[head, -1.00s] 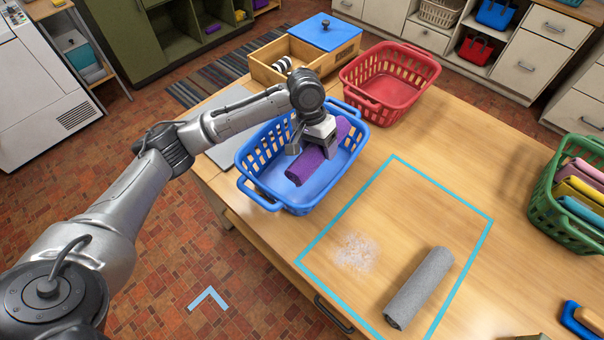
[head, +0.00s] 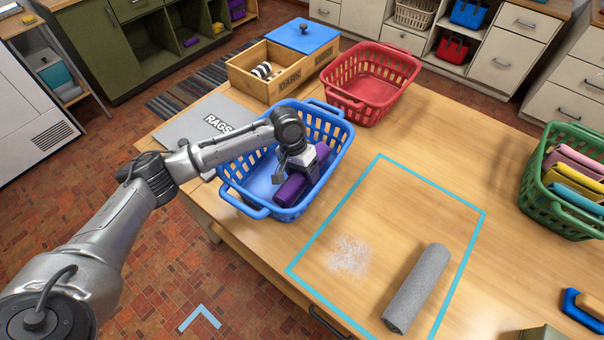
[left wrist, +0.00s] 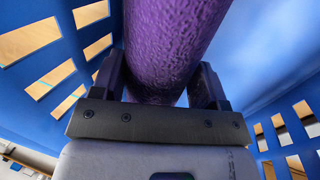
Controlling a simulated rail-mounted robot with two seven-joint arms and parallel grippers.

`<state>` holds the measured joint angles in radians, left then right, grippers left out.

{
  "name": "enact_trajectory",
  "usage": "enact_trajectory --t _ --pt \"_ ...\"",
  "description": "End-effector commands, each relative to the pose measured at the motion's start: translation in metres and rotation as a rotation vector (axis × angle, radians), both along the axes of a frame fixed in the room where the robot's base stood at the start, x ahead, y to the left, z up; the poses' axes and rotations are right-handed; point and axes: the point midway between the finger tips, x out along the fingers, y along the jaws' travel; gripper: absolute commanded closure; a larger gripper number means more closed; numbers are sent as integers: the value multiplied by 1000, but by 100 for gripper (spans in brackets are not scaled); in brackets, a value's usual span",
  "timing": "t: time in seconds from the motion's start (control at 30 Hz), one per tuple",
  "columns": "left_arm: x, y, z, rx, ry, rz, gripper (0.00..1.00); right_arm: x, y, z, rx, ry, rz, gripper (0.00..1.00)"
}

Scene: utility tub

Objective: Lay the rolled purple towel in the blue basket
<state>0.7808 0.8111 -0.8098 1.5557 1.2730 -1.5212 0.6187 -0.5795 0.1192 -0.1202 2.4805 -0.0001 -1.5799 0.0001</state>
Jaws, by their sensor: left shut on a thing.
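The rolled purple towel (head: 293,188) is inside the blue basket (head: 262,210), toward its right side. My left gripper (head: 294,178) reaches down into the basket and is shut around the middle of the towel. In the left wrist view the towel (left wrist: 170,45) lies between the two fingers (left wrist: 162,85), with the blue basket walls (left wrist: 275,90) on both sides. I cannot tell whether the towel touches the basket floor. My right gripper is not in view.
A grey rolled towel (head: 417,290) lies in the teal outlined area. A red basket (head: 365,112), a wooden box (head: 243,85) with a blue lid, and a grey RAGS mat (head: 180,133) border the blue basket. A green basket (head: 535,200) holds folded towels.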

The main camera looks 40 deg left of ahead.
Motion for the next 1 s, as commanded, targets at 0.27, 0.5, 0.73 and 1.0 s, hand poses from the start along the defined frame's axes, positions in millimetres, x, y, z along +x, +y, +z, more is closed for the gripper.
enact_trajectory --t 0.27,0.5,0.73,1.0 --pt "1 0 -4 0 -2 1 66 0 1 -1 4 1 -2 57" --pt "0 0 -8 1 -2 1 28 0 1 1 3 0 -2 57" --pt "0 0 -8 1 -1 1 22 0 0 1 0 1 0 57" --pt "0 4 12 0 -3 1 22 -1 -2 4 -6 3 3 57"
